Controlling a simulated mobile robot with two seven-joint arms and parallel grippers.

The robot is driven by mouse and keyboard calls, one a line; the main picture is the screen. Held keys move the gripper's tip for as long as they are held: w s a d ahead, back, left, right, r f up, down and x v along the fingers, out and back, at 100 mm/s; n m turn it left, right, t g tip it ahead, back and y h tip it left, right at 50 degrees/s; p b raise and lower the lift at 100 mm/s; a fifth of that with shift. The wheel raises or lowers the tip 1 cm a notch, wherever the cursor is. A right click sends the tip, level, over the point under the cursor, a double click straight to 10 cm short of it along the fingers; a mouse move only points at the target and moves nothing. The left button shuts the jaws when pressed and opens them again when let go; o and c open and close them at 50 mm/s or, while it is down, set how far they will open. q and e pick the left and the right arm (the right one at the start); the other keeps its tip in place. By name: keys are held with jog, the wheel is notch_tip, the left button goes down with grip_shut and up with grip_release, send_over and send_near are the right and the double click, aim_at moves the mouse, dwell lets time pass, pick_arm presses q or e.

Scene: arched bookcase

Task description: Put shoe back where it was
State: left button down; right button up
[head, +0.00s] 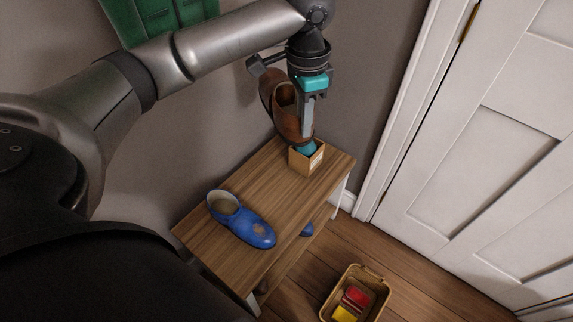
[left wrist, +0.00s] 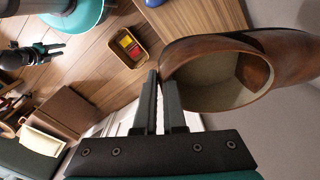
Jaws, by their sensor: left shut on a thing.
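My left gripper (head: 305,132) is shut on a brown shoe (head: 280,92) and holds it upright near the wall, over the far end of the wooden bench (head: 275,180). In the left wrist view my left gripper (left wrist: 160,80) has its fingers at the rim of the brown shoe (left wrist: 195,55), its opening facing the camera. A blue shoe (head: 240,222) with a brown patch stands on the bench top. Another blue shoe (head: 307,230) shows partly beneath the bench top. My right gripper (left wrist: 55,50) is small at the left of the left wrist view; its jaw state is unclear.
A small wooden box (head: 305,162) with something teal in it stands at the bench's far end, just below the held shoe. A basket (head: 331,297) with red and yellow things is on the floor. A white door (head: 490,150) is at the right.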

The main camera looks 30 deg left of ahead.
pick_arm(q)
jog(key=a+f+b, duration=0.1)
jog(key=w+a+f+m, duration=0.1)
jog(key=f, duration=0.1)
jog(key=a+f+m+b, duration=0.1)
jog(key=f, duration=0.1)
jog(key=shift+w+b, duration=0.2)
jog(key=shift+b, duration=0.15)
jog(key=shift+w+a+f, duration=0.1)
jog(key=shift+a+f, duration=0.1)
jog(key=shift+f, duration=0.35)
notch_tip(320, 180, down, 19)
jog(key=b, duration=1)
jog(key=shift+f+m, duration=0.2)
jog(key=shift+m, duration=0.1)
pick_arm(e)
jog(key=w+a+r+t, duration=0.1)
jog(key=w+r, duration=0.3)
jog(key=r, duration=0.4)
jog(key=w+a+r+t, duration=0.2)
jog(key=w+r, duration=0.3)
jog(key=r, duration=0.4)
jog(key=shift+w+a+y, duration=0.25)
jog(key=shift+y, duration=0.15)
pick_arm(q)
jog(key=shift+f, duration=0.1)
